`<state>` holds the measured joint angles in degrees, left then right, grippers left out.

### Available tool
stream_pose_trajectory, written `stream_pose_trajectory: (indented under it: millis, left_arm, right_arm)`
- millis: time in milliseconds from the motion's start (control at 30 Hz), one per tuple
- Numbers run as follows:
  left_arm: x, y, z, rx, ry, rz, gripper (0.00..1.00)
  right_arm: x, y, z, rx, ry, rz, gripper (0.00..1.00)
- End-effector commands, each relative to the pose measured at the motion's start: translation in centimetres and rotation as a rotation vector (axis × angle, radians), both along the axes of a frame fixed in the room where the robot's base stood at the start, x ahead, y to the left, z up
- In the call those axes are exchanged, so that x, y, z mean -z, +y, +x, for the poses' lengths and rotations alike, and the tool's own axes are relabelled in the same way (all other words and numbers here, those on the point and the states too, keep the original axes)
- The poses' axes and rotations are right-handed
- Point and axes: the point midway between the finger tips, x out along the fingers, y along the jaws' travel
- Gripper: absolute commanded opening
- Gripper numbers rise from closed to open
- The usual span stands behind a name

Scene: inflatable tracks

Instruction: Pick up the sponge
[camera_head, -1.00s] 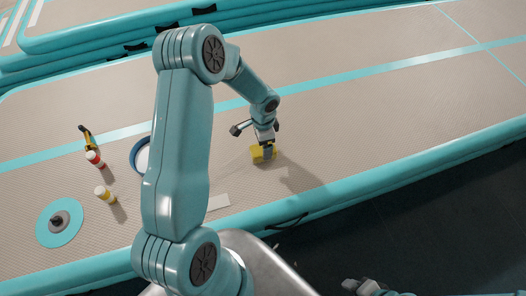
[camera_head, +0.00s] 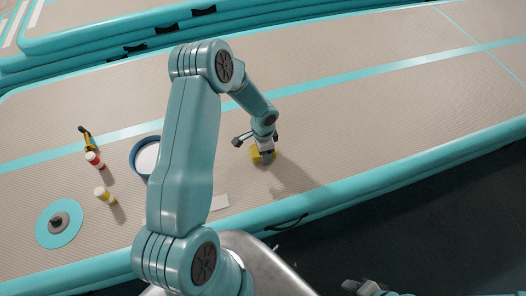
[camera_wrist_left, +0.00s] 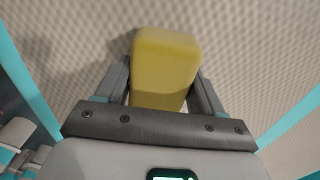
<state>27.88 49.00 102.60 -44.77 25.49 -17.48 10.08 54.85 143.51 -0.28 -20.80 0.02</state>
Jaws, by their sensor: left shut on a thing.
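The yellow sponge (camera_head: 257,156) is a block at the middle of the tan inflatable track in the head view. My left gripper (camera_head: 265,151) comes down over it from above. In the left wrist view, the sponge (camera_wrist_left: 166,62) sits between the two grey fingers of the left gripper (camera_wrist_left: 160,88), one finger on each side, and the jaws are shut on it. I cannot tell whether its underside touches the track. Part of my right gripper (camera_head: 370,288) shows at the bottom edge of the head view; its jaws are not clear.
On the track (camera_head: 330,120) to the left stand a red-and-white bottle (camera_head: 95,160), a yellow-and-white bottle (camera_head: 105,195), a yellow-and-black tool (camera_head: 86,138) and a teal disc (camera_head: 48,233). A blue-rimmed bowl (camera_head: 147,157) is partly behind my arm. The track's right side is clear.

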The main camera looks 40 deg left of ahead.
Motion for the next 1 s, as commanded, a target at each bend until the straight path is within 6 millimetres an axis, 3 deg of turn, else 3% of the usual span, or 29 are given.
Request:
stream_pose_trajectory:
  millis: [200, 367, 467, 800, 1000]
  left_arm:
    - [-0.4, 0.0, 0.0, 0.0, 0.0, 0.001, 0.38]
    - [-2.4, 0.1, 0.1, -0.001, -0.003, 0.002, 0.38]
    - [-4.6, 0.1, 0.2, -0.001, -0.005, 0.003, 0.38]
    - [-14.9, 0.0, 0.1, 0.0, -0.005, 0.001, 0.38]
    - [-18.7, 0.0, 0.0, 0.0, -0.003, 0.001, 0.38]
  right_arm:
    - [-0.1, 0.0, 0.0, 0.0, 0.0, 0.0, 0.43]
    - [-0.3, 0.0, 0.0, 0.0, 0.0, 0.0, 0.43]
    - [-0.5, 0.0, 0.0, 0.0, 0.0, 0.0, 0.43]
    - [-1.2, 0.0, 0.0, 0.0, 0.0, 0.0, 0.43]
    - [-1.4, 0.0, 0.0, 0.0, 0.0, 0.0, 0.43]
